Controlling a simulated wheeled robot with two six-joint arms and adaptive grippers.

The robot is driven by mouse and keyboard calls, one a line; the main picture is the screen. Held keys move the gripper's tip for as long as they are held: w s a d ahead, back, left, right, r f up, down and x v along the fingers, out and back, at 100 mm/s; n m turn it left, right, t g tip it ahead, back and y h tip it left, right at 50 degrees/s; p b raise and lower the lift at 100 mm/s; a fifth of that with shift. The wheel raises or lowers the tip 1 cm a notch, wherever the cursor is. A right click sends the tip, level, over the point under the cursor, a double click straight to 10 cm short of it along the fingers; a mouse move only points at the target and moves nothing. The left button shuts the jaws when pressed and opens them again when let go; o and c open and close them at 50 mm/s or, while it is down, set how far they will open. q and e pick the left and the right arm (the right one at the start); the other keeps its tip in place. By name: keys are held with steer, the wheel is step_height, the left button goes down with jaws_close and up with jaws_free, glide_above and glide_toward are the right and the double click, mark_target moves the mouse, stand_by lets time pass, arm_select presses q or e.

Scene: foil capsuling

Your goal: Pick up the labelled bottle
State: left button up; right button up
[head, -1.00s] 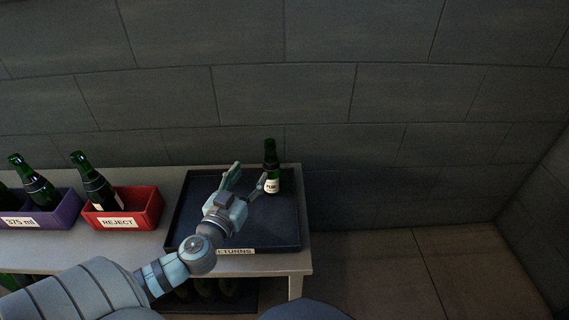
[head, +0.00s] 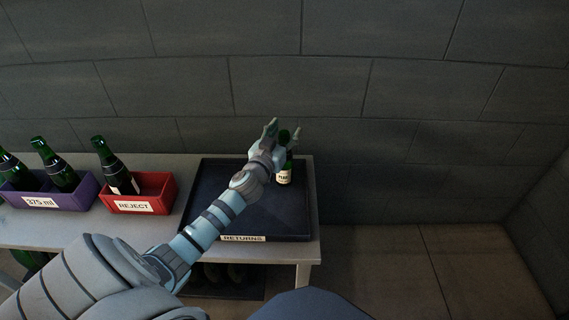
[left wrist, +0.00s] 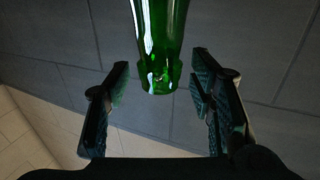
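The labelled bottle (head: 285,176) is dark green with a white label and stands upright at the back right of the dark RETURNS tray (head: 225,215). My left gripper (head: 284,131) is at the bottle's upper part, with one finger on each side. In the left wrist view the green glass (left wrist: 160,50) lies between the spread fingers of my left gripper (left wrist: 160,88), with gaps visible on both sides. The gripper is open and holds nothing. In the head view the gripper and wrist hide part of the bottle. My right gripper is not in view.
A red REJECT bin (head: 155,189) holding a green bottle (head: 113,166) stands left of the tray. Beside it is a purple 375 ml bin (head: 84,197) with green bottles. A grey wall (head: 420,90) rises behind the table. The rest of the tray looks bare.

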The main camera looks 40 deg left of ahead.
arm_select(q)
jaws_close()
steer(key=shift+r, duration=0.1)
